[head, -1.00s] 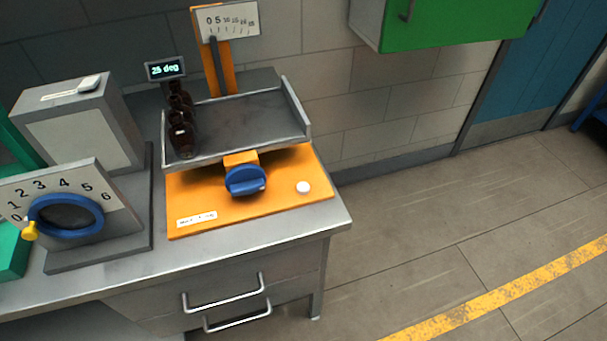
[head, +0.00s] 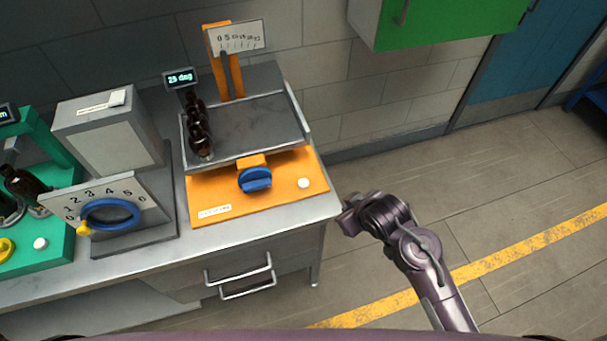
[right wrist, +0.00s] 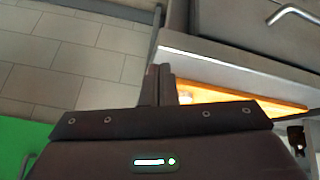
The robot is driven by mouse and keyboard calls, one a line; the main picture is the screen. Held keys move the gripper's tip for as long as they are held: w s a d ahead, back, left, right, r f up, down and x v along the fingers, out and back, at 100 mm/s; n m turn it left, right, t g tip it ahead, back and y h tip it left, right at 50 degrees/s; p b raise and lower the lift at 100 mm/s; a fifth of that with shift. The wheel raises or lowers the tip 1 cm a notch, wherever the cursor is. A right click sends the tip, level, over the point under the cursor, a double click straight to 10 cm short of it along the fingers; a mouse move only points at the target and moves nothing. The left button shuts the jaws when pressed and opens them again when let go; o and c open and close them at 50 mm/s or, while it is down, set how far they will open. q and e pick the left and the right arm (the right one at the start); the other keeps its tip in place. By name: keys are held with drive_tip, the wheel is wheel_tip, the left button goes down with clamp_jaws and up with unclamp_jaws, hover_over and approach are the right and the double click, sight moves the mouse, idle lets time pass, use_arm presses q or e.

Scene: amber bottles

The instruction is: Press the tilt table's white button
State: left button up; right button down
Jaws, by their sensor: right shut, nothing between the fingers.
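The tilt table's orange base (head: 235,203) stands on the right end of the bench, with its grey tray (head: 255,120) tilted above it. The white button (head: 304,183) is on the base's right front, right of the blue knob (head: 255,179). Dark amber bottles (head: 200,140) stand in a row at the tray's left side. The display (head: 180,78) reads 25 deg. My right gripper (head: 347,213) is off the bench's right edge, apart from the button. In the right wrist view its fingers (right wrist: 161,72) are together and empty, and the orange base (right wrist: 240,97) shows behind them. My left gripper is out of view.
A grey dial box (head: 108,150) with a numbered scale stands left of the tilt table. A green device (head: 60,240) with another white button is at far left. A green cabinet (head: 440,22) hangs on the wall. Floor is open to the right.

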drive_tip(key=w+a+r+n+t+y+p, duration=0.1)
drive_tip(key=w+a+r+n+y, duration=0.2)
drive_tip(key=w+a+r+n, duration=0.25)
wheel_tip(320, 180, up, 4)
drive_tip(key=n+g+y+p, duration=0.2)
drive_tip(key=n, duration=0.6)
hover_over(308, 184)
drive_tip(key=shift+s+r+g+y, duration=0.1)
drive_tip(key=shift+r+g+y, duration=0.1)
drive_tip(key=shift+g+y, duration=0.1)
drive_tip(key=shift+f+b, duration=0.1)
drive_tip(key=shift+b, duration=0.2)
wheel_tip(308, 184, down, 7)
drive_tip(key=b, duration=0.6)
drive_tip(key=shift+f+b, duration=0.8)
drive_tip(key=shift+f, duration=0.1)
drive_tip(key=shift+f, duration=0.3)
